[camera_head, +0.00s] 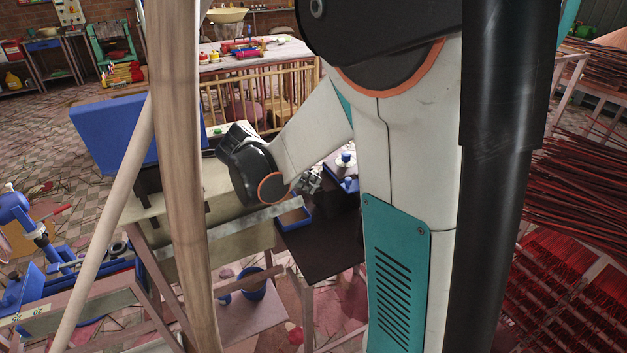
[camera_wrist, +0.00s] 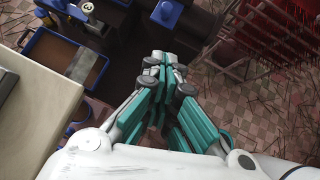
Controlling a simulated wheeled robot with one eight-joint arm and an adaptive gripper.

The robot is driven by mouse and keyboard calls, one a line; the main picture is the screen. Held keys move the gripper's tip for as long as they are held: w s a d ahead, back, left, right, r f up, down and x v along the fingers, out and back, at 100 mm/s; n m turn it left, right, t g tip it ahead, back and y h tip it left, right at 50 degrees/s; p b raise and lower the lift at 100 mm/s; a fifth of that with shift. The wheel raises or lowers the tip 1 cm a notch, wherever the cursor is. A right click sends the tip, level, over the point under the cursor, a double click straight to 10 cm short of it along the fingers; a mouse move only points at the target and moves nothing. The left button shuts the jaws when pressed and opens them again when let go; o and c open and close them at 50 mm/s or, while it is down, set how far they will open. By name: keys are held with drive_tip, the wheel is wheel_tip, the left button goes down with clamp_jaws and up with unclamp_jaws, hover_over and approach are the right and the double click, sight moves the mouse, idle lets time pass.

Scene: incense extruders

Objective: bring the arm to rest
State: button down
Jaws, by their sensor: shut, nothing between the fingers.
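My gripper (camera_wrist: 164,62) is shut and empty in the wrist view, with its fingertips together. It hangs in the air over the edge of a dark table (camera_wrist: 100,65), with the tiled floor to its right. In the head view my gripper (camera_head: 311,181) shows small and partly hidden beside my arm, above the dark table (camera_head: 325,255). My arm is bent, and its white and teal links fill the middle of the head view.
A blue-rimmed tray (camera_wrist: 36,86) and a blue knob (camera_wrist: 166,13) are near my gripper. A wooden post (camera_head: 183,200) stands close in front of the head camera. A blue box (camera_head: 115,130) is at the left. Racks of red incense sticks (camera_head: 575,270) stand at the right.

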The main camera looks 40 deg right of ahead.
drive_tip(key=s+a+r+m+t+y, duration=0.1)
drive_tip(key=s+a+m+t+y, duration=0.1)
drive_tip(key=a+m, duration=0.4)
drive_tip(key=s+a+r+m+t+y, duration=0.2)
drive_tip(key=s+a+m+y, duration=0.2)
drive_tip(key=a, duration=0.5)
drive_tip(key=s+a+r+m+t+y, duration=0.2)
drive_tip(key=s+a+m+y, duration=0.1)
drive_tip(key=s+a+m, duration=0.4)
drive_tip(key=shift+s+a+r+m+t, duration=0.2)
drive_tip(key=shift+s+a+m+t, duration=0.2)
drive_tip(key=shift+a+m, duration=0.3)
